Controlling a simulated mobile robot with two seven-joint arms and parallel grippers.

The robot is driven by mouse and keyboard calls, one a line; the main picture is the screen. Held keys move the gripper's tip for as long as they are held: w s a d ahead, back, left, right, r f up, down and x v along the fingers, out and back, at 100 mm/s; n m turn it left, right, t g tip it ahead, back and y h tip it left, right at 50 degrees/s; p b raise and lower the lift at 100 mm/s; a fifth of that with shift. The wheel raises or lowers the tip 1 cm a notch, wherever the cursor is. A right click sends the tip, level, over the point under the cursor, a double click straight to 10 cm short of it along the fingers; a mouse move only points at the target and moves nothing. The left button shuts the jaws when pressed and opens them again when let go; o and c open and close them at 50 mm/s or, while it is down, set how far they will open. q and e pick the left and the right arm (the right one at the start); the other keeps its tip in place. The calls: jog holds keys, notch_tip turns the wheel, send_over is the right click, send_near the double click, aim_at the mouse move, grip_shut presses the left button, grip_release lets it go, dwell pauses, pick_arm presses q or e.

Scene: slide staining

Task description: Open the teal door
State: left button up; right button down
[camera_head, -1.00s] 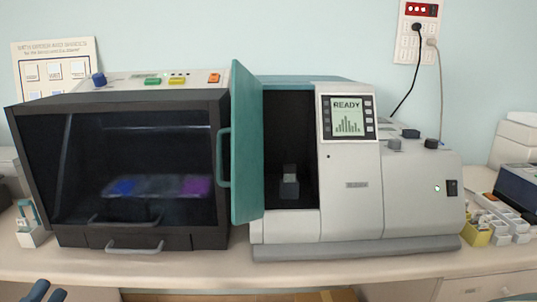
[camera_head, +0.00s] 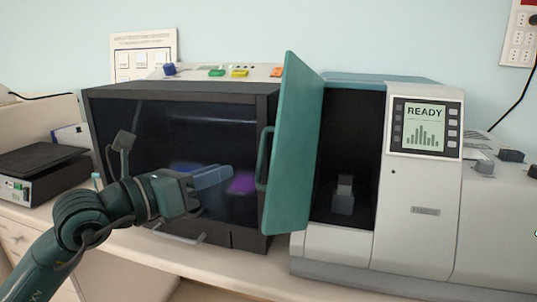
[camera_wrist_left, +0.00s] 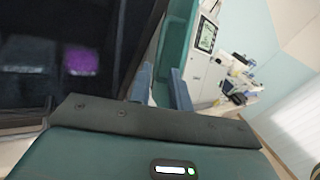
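The teal door (camera_head: 297,150) stands swung outward from the grey machine (camera_head: 425,205), leaving its dark compartment (camera_head: 348,130) exposed with a small grey block (camera_head: 343,195) inside. A teal handle (camera_head: 263,158) is on the door's left face. My left gripper (camera_head: 215,177) is in front of the dark cabinet, left of the handle and apart from it in the picture. In the left wrist view its two blue fingers (camera_wrist_left: 160,85) are spread with nothing held, and the door (camera_wrist_left: 176,40) shows beyond them. My right gripper is not in view.
The dark glass-fronted cabinet (camera_head: 180,110) stands close left of the door, with coloured buttons on top and a low front handle. A black-topped device (camera_head: 40,165) sits at far left. A narrow bench strip lies in front of the machines.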

aim_at(259, 159)
pick_arm(q)
jog(key=p+x, duration=0.2)
jog(key=x, duration=0.7)
jog(key=shift+w+d+r, duration=0.15)
jog(key=shift+w+d, duration=0.1)
jog(key=shift+d, duration=0.1)
jog(key=shift+w+d, duration=0.35)
jog(key=shift+d, duration=0.05)
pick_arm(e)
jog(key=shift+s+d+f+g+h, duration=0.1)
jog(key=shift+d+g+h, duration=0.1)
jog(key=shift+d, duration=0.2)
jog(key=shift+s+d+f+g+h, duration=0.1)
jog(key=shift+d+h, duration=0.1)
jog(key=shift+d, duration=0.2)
pick_arm(q)
jog(key=shift+c, duration=0.4)
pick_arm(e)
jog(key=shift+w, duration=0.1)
pick_arm(q)
grip_shut()
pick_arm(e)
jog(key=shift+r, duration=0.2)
